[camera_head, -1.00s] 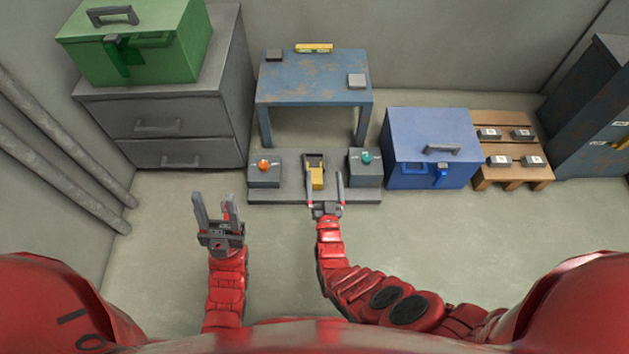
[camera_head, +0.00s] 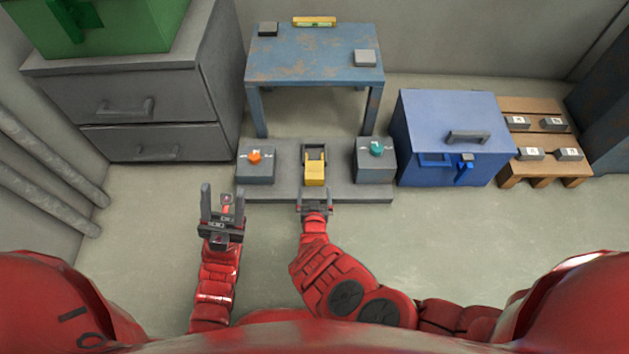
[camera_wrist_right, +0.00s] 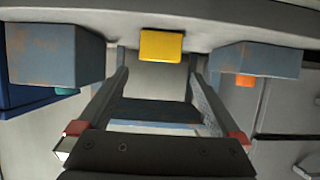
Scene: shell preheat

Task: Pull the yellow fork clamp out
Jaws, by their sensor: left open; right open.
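The yellow fork clamp (camera_head: 315,173) sits in a dark bracket in the middle of a low grey plinth (camera_head: 276,190), between two grey boxes. My right gripper (camera_head: 314,194) is open and empty at the plinth's front edge, in line with the clamp and just short of it. The right wrist view shows the yellow clamp (camera_wrist_right: 161,45) beyond and between the open fingers (camera_wrist_right: 159,78), apart from them. My left gripper (camera_head: 223,192) is open and empty, off to the left in front of the plinth.
The left box has an orange knob (camera_head: 255,157), the right box a teal knob (camera_head: 376,148). A blue table (camera_head: 315,55) stands behind. A blue chest (camera_head: 450,138) and a pallet (camera_head: 545,165) are on the right, grey drawers (camera_head: 140,100) on the left. The front floor is clear.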

